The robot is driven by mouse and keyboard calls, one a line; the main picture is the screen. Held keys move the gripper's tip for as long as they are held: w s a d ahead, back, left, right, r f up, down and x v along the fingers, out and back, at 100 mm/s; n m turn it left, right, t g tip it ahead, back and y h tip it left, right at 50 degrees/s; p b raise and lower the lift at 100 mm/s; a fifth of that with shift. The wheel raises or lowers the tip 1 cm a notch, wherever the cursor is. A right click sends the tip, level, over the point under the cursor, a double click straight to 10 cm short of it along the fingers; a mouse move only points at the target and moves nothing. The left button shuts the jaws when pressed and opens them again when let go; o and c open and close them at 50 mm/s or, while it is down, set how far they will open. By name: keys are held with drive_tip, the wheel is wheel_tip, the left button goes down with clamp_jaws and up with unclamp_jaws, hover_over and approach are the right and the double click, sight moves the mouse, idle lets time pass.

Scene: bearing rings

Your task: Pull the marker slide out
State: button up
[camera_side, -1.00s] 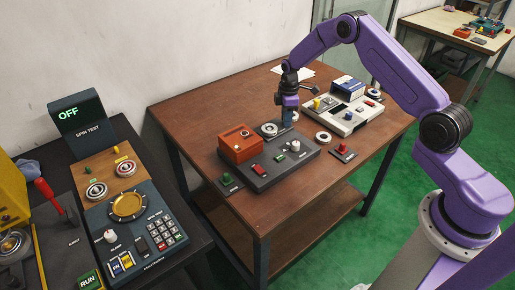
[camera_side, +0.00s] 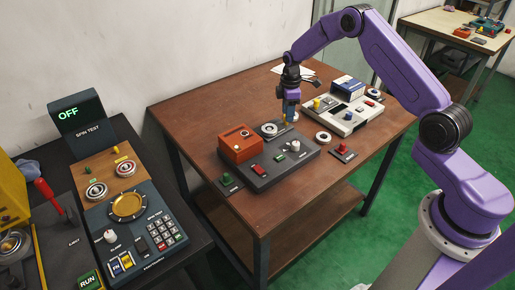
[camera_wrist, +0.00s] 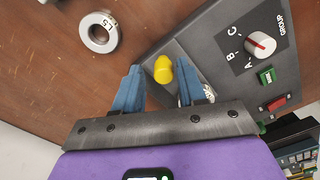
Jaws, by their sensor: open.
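A yellow knob (camera_wrist: 163,69) stands at the corner of the dark grey panel (camera_wrist: 205,45), on a lighter strip, in the wrist view. It may be the handle of the marker slide; I see no label naming it. My gripper (camera_wrist: 159,66) is open, with one blue finger on each side of the knob and a gap visible on both sides. In the side view my gripper (camera_side: 289,120) points down at the back right of the panel (camera_side: 285,168), with a bit of the yellow knob (camera_side: 284,125) at its fingertips. The slide's body is mostly hidden there.
A ring marked L5 (camera_wrist: 98,34) lies on the brown table beside the panel. A group dial (camera_wrist: 261,44), a green button (camera_wrist: 266,76) and a red switch (camera_wrist: 275,103) sit on the panel. An orange box (camera_side: 240,145) and a pale tray unit (camera_side: 345,113) stand nearby.

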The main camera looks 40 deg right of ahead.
drive_tip(key=shift+r, duration=2.3)
drive_tip(key=shift+a+r, duration=0.1)
drive_tip(key=shift+a, duration=0.1)
drive_tip(key=s+a+r, duration=0.6)
drive_tip(key=s+a, duration=0.2)
drive_tip(key=s+a+r, duration=0.6)
drive_tip(key=s+a, duration=0.2)
drive_tip(key=a, duration=0.1)
drive_tip(key=s+d+r, duration=0.1)
drive_tip(key=s, duration=1.2)
drive_tip(key=s+d+r, duration=0.1)
drive_tip(key=s+d, duration=0.1)
drive_tip(key=s, duration=1.2)
drive_tip(key=shift+r+n, duration=0.3)
drive_tip(key=shift+r, duration=0.05)
